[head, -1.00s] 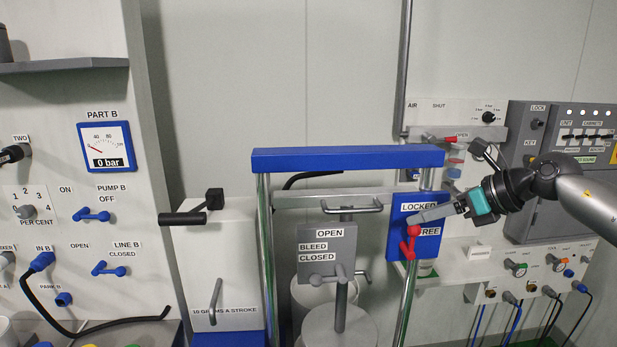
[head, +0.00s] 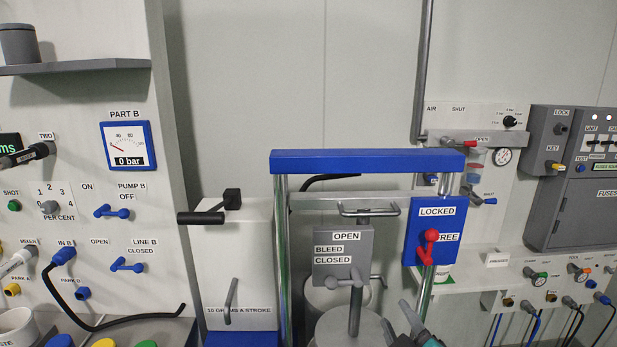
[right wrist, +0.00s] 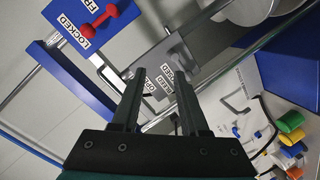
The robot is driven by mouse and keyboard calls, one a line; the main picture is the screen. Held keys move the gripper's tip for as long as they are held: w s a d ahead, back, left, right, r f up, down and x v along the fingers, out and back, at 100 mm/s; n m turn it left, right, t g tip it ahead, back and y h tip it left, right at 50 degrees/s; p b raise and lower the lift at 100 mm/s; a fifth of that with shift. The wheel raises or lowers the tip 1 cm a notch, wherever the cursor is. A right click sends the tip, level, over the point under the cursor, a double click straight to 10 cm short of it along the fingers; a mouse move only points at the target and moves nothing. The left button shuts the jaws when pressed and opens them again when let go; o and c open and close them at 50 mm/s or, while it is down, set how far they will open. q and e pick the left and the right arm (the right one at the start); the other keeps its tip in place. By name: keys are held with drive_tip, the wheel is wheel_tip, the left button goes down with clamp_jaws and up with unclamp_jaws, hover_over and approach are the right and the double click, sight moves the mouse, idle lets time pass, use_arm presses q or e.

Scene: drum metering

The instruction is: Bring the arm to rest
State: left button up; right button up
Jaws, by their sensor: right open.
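My right gripper (head: 405,318) shows at the bottom edge of the head view, in front of the grey drum lid, with only its fingertips and a bit of teal body in view. In the right wrist view its two dark fingers (right wrist: 155,100) are apart with nothing between them. Beyond them is the grey bleed plate (right wrist: 150,78), which also shows in the head view (head: 343,262). The red lever (head: 428,246) on the blue LOCKED/FREE plate (head: 412,238) is clear of the gripper. My left gripper is not in view.
A blue-topped frame (head: 365,161) with steel posts stands around the drum. The pump B panel (head: 85,200) is at the left, with a black hose below. A grey fuse cabinet (head: 575,205) and a shelf with cables are at the right. Open wall lies above the frame.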

drive_tip(key=s+f+m+g, duration=0.4)
drive_tip(key=s+f+g, duration=0.3)
drive_tip(key=s, duration=0.6)
drive_tip(key=s+f+m+g, duration=0.45)
drive_tip(key=s+f, duration=0.35)
drive_tip(key=s, duration=0.4)
wheel_tip(320, 180, down, 30)
drive_tip(key=s+g+b, duration=0.2)
drive_tip(key=s+b, duration=0.1)
drive_tip(key=b, duration=0.5)
drive_tip(key=s+d+f+b, duration=0.1)
drive_tip(key=s+f+b, duration=0.2)
drive_tip(key=s+f, duration=0.4)
drive_tip(key=s+d+f+b, duration=0.2)
drive_tip(key=s+f, duration=0.6)
drive_tip(key=f, duration=0.5)
drive_tip(key=shift+d+f+n+g+b, duration=0.35)
drive_tip(key=shift+g+b, duration=0.1)
drive_tip(key=shift+b, duration=0.3)
